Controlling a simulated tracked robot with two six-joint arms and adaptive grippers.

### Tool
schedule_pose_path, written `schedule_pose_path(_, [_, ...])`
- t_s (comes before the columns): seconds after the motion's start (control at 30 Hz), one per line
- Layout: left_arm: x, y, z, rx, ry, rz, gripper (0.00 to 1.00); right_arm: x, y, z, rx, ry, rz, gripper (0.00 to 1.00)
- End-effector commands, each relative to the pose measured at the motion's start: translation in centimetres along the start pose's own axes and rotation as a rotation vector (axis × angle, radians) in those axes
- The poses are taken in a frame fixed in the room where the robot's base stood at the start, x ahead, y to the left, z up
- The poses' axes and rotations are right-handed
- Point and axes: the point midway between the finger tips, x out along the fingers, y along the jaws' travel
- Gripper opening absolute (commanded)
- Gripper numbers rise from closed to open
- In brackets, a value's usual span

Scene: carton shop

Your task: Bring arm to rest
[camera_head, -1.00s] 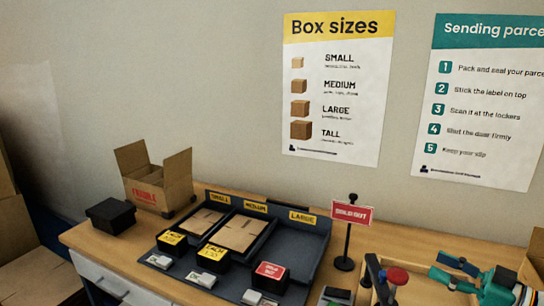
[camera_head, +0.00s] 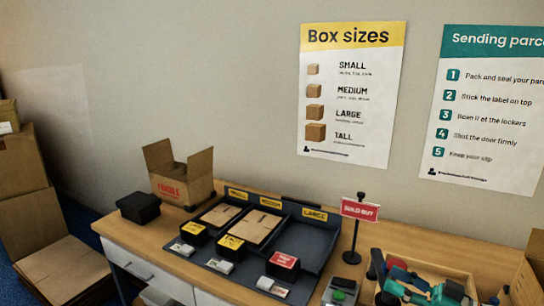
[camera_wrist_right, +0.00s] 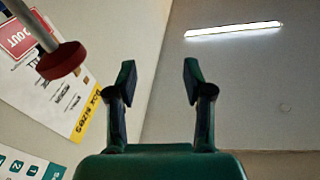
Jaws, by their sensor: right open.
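My right gripper (camera_head: 393,281) is at the lower right of the head view, low over the right part of the bench, beside a wooden tray. Its green body and dark fingers point left. In the right wrist view its two fingers (camera_wrist_right: 158,80) stand apart with nothing between them. A red round knob (camera_wrist_right: 62,60) on a grey stem shows left of the fingers there. My left gripper is out of view.
The wooden bench (camera_head: 185,232) holds a dark sorting tray (camera_head: 318,243) with flat cartons. An open carton (camera_head: 183,182), a black box (camera_head: 138,207) and a sold-out sign (camera_head: 360,210) stand on it. The wooden tray (camera_head: 430,262) is near my right gripper. Cartons (camera_head: 65,270) stand at left.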

Motion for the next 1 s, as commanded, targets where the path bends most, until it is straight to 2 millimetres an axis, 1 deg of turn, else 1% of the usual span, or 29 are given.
schedule_pose_path(0.03, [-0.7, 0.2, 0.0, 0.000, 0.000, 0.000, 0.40, 2.1, -0.7, 0.9, 0.065, 0.013, -0.012, 0.52])
schedule_pose_path(0.07, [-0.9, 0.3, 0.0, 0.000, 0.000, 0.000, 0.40, 3.2, -1.0, 1.6, 0.100, 0.020, -0.012, 0.52])
schedule_pose_path(0.1, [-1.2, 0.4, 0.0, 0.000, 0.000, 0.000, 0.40, 4.8, -1.4, 2.6, 0.153, 0.027, -0.002, 0.52])
schedule_pose_path(0.17, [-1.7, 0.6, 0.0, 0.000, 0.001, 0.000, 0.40, 7.2, -2.1, 4.8, 0.242, 0.027, 0.029, 0.52])
schedule_pose_path(0.2, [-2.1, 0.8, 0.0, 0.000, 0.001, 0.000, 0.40, 8.9, -2.7, 6.7, 0.307, 0.015, 0.062, 0.52])
schedule_pose_path(0.27, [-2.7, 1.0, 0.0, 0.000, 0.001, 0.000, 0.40, 11.1, -3.8, 10.4, 0.409, -0.030, 0.133, 0.52])
schedule_pose_path(0.3, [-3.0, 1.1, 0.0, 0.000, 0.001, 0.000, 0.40, 12.1, -4.6, 13.2, 0.471, -0.078, 0.190, 0.52])
schedule_pose_path(0.37, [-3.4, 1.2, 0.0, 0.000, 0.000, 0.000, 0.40, 12.7, -6.1, 17.6, 0.552, -0.169, 0.278, 0.52])
schedule_pose_path(0.4, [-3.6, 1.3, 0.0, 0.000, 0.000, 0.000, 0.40, 12.6, -7.2, 20.5, 0.597, -0.241, 0.336, 0.52])
schedule_pose_path(0.47, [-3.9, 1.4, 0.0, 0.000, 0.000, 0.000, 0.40, 11.7, -9.1, 24.6, 0.656, -0.359, 0.418, 0.52])
schedule_pose_path(0.5, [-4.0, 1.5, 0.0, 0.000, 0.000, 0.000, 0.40, 10.7, -10.4, 27.2, 0.689, -0.443, 0.469, 0.52])
schedule_pose_path(0.57, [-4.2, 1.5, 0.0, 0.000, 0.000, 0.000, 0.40, 8.7, -12.7, 30.7, 0.734, -0.576, 0.540, 0.52])
schedule_pose_path(0.6, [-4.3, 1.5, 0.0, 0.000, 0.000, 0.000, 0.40, 7.0, -14.1, 32.7, 0.761, -0.663, 0.585, 0.52])
schedule_pose_path(0.67, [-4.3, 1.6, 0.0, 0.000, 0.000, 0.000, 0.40, 4.3, -16.2, 35.2, 0.797, -0.791, 0.642, 0.52])
schedule_pose_path(0.7, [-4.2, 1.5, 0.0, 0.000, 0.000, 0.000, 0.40, 2.4, -17.4, 36.5, 0.820, -0.868, 0.678, 0.52])
schedule_pose_path(0.8, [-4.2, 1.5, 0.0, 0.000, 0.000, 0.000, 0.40, -1.7, -20.1, 38.3, 0.866, -1.037, 0.741, 0.52])
schedule_pose_path(0.9, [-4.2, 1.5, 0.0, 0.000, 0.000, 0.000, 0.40, -4.4, -22.1, 39.0, 0.889, -1.168, 0.759, 0.52])
schedule_pose_path(1.0, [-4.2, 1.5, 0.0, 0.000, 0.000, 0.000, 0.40, -5.1, -22.9, 39.2, 0.868, -1.233, 0.724, 0.52])
